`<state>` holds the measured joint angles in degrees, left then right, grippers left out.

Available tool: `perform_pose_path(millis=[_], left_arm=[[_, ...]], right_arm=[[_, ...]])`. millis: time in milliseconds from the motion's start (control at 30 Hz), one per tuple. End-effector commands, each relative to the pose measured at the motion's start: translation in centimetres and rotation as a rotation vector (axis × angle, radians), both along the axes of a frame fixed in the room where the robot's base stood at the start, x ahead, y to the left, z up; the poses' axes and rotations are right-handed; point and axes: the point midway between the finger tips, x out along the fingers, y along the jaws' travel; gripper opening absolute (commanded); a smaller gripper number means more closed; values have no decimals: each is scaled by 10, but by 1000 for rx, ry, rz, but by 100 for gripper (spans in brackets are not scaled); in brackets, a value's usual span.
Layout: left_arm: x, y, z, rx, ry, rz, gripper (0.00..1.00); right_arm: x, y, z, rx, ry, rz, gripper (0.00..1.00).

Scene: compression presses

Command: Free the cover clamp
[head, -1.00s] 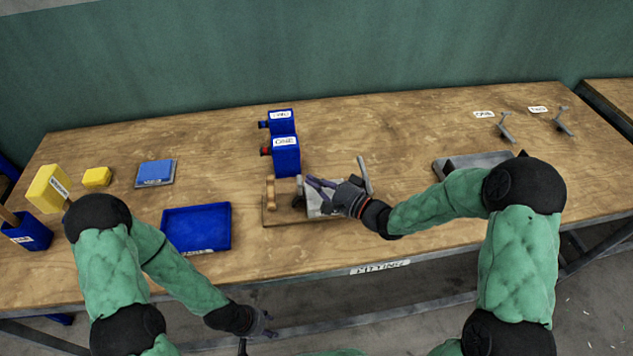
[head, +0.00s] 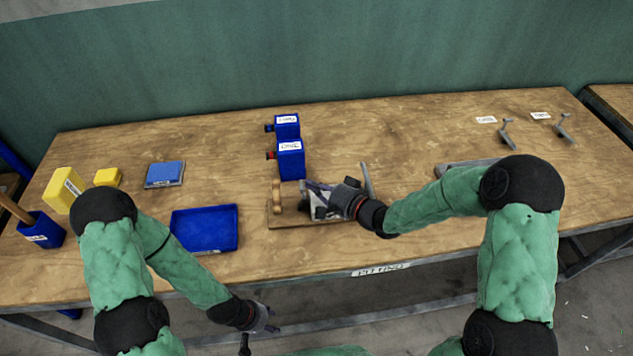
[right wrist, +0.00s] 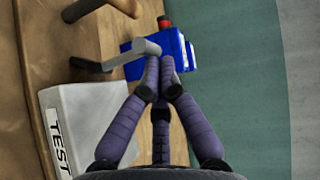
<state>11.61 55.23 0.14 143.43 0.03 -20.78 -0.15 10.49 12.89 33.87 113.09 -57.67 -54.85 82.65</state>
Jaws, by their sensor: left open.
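The clamp fixture has a wooden base (head: 290,222) near the bench's front edge, with an upright tan wooden post (head: 277,197) at its left end. A pale block (head: 327,198) labelled TEST sits on it, and also shows in the right wrist view (right wrist: 85,122). A grey clamp arm (right wrist: 140,52) with a rounded end stands over the base. My right gripper (head: 312,186) is at the clamp; in the wrist view its fingertips (right wrist: 161,68) are together against or just beside the arm's end. Whether they pinch it is hidden. My left gripper (head: 272,318) is open and empty, in front of the bench.
Two blue boxes (head: 291,160) stand behind the fixture. A blue tray (head: 204,229) is left of it, with a blue pad (head: 164,174) and yellow blocks (head: 107,177) further left. A grey bar (head: 367,180) stands at the fixture's right.

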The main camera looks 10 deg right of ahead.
Motion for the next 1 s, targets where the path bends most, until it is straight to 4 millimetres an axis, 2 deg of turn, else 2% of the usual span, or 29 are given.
perform_pose_path(millis=[33,333,467,733,1000], left_arm=[[0,0,9,0,0,0,46],[0,0,35,0,0,0,46],[0,0,40,0,0,0,46],[0,0,38,0,0,0,46],[0,0,47,0,0,0,46]], right_arm=[[0,3,6,-23,0,2,0],[0,19,9,-218,4,3,0],[1,23,8,-286,6,2,0],[1,22,5,-281,6,0,0],[1,23,14,-279,6,0,0]])
